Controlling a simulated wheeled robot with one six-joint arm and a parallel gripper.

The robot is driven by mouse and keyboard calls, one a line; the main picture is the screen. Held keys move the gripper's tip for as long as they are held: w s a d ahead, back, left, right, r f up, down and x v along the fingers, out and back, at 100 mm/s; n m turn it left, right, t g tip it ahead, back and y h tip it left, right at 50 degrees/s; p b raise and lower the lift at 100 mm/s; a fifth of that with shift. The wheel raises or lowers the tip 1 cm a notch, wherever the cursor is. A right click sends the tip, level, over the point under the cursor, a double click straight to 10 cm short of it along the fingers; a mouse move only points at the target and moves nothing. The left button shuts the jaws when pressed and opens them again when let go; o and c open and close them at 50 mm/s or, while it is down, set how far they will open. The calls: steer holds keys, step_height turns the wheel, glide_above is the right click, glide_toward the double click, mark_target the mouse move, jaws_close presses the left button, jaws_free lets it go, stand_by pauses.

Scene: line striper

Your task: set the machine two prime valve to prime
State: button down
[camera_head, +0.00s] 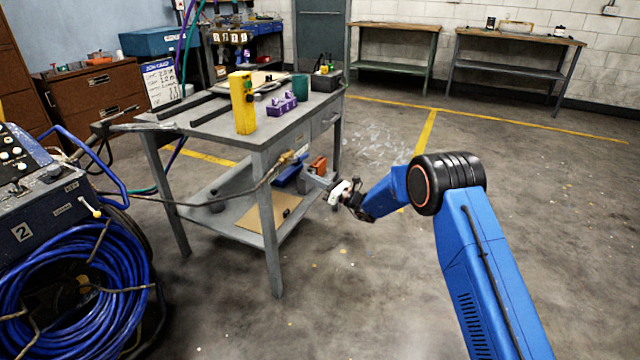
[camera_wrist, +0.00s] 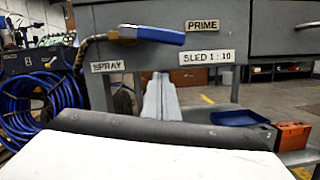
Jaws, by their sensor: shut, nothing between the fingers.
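Machine two, a dark unit with a "2" plate (camera_head: 22,232), stands at the left edge in the head view, a coiled blue hose below its panel. A small pale-tipped lever (camera_head: 90,208) sticks out of its side beside small labels too blurred to read. Whether this is its prime valve, I cannot tell. My gripper (camera_head: 309,181) is shut and empty at the right side of the grey workbench, far from machine two. In the wrist view its pale fingers (camera_wrist: 160,80) lie below a blue handle (camera_wrist: 150,34) on a brass fitting, with bench labels SPRAY, PRIME and "SLED 1:10" near.
The grey workbench (camera_head: 212,122) stands between machine two and my gripper. It carries a yellow box (camera_head: 242,103) and purple block (camera_head: 282,104). A hose (camera_head: 230,197) crosses in front of it. An orange item (camera_wrist: 291,135) sits on its lower shelf. The right floor is clear.

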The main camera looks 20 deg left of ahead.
mark_target(301, 158)
steer(key=shift+w+a+r, duration=0.1)
steer(key=shift+w+r, duration=0.15)
steer(key=shift+r, duration=0.75)
steer(key=shift+w+a+r, duration=0.1)
steer(key=shift+w+r, duration=0.1)
steer(key=shift+r, duration=0.8)
steer(key=shift+w+d+r+n+g, duration=0.1)
steer(key=shift+w+r+n+g, duration=0.3)
steer(key=shift+r+n, duration=0.45)
steer(key=shift+w+f, duration=0.1)
steer(key=shift+f, duration=0.05)
